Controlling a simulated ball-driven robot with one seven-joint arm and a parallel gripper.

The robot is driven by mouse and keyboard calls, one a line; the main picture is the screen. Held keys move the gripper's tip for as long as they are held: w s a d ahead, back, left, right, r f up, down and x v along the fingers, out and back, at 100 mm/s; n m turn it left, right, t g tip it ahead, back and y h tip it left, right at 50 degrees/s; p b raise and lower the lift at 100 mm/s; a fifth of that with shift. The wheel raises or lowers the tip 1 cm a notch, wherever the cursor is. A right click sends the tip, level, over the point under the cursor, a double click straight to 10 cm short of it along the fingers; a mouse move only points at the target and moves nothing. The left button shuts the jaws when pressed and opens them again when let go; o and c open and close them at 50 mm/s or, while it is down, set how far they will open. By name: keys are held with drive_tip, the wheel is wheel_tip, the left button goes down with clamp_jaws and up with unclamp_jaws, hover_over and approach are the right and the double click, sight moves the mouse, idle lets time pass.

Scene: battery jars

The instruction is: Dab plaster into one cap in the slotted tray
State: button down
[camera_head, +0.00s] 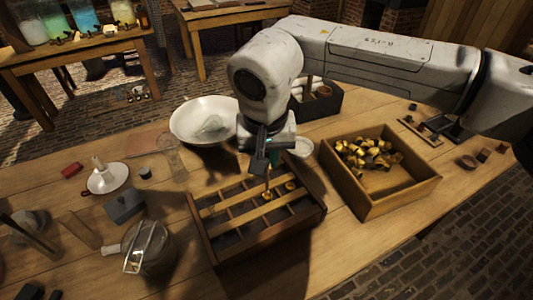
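The slotted tray (205,241) is a dark wooden frame with pale slats across it, at the middle front of the table. Two brass caps sit in its far right part: a left cap (266,196) and a right cap (290,186). My gripper (268,168) is above the tray, pointing down over the left cap. It is shut on a thin tan stick (267,181), whose lower end is at or just above that cap; contact cannot be told. A small white dish (302,147) stands behind the tray, partly hidden by my arm. Plaster is too small to make out.
A wooden box (408,188) of loose brass pieces stands right of the tray. A wide white bowl (185,126) is behind left. A dark box (318,103) is behind my arm.

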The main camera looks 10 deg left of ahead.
drive_tip(key=shift+f+b, duration=0.65)
drive_tip(key=shift+f, duration=0.5)
idle(0.9)
idle(0.9)
drive_tip(key=shift+r+p, duration=2.4)
drive_tip(key=shift+r, duration=1.4)
